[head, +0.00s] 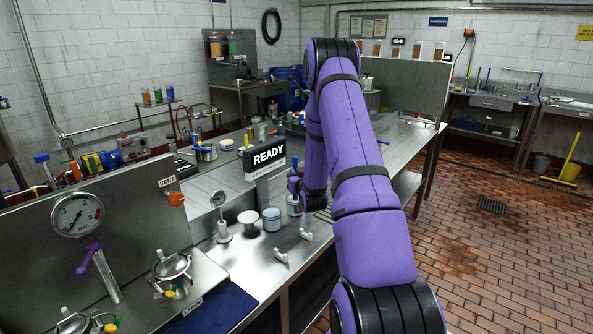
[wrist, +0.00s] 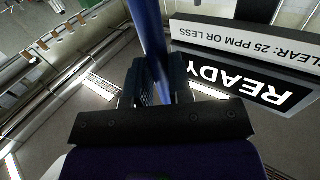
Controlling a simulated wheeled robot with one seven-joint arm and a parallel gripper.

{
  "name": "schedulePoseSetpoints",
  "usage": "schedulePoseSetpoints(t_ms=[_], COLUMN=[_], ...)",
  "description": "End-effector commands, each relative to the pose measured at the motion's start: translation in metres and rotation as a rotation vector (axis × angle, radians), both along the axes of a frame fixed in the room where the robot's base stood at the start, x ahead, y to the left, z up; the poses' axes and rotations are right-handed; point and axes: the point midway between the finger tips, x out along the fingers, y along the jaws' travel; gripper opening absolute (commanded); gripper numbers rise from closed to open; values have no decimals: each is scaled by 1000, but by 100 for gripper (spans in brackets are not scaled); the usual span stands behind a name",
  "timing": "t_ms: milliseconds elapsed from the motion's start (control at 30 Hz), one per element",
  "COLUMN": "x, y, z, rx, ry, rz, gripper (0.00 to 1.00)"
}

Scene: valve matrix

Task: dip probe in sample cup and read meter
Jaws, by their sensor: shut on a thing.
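My gripper (wrist: 155,82) is shut on a blue rod-like probe (wrist: 150,35) in the wrist view; the probe runs up out of that picture. In the head view my arm hides most of the gripper. The meter (head: 264,156) has a black screen reading READY and stands on the steel bench just left of my arm. In the wrist view the meter (wrist: 245,85) is to the right of the probe, apart from it, with a label reading CLEAR: 25 PPM OR LESS. A pale blue jar (head: 271,220) and a white-topped cup (head: 248,218) stand below the meter; I cannot tell which is the sample cup.
A small dial gauge on a stand (head: 220,214) and white valve fittings (head: 281,257) are near the jars. A steel panel with a large gauge (head: 77,214) and a purple-handled lever (head: 100,265) is at the left. The tiled floor (head: 490,260) at right is mostly clear.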

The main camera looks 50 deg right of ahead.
Motion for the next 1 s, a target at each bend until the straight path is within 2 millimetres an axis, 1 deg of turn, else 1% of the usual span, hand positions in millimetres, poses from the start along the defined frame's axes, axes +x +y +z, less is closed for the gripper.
schedulePoseSetpoints(t_ms=[233, 500, 1000], x=[0, 0, 0], y=[0, 0, 0], z=[-18, -29, -31], rx=[1, 0, 0], ry=[2, 1, 1], rz=[0, 0, 0], gripper=[0, 0, 0])
